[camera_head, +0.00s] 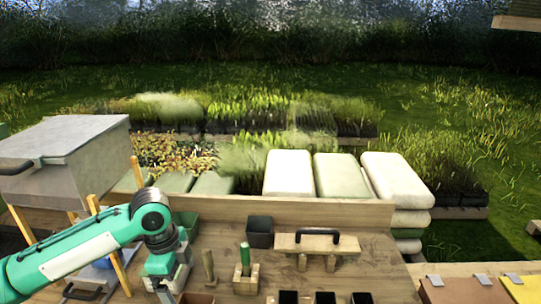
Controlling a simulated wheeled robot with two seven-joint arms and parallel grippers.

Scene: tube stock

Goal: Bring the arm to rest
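My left arm (75,255) is green and white and comes in from the left over the wooden bench (385,270). It bends down at a dark wrist joint. My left gripper (168,287) points down near the bench's front left. Its fingertips are small and unclear, so I cannot tell whether it is open or holds anything. My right gripper is not in view. A wooden block (246,284) with a green upright handle (245,258) stands to the right of the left gripper. A slim wooden peg (208,264) stands between them.
A grey metal bin (70,150) stands at the left behind the arm. A dark pot (260,232) and a wooden board with a black handle (317,240) sit towards the bench's back. Several small black pots line the front edge. Stacked sacks (397,180) stand behind the bench.

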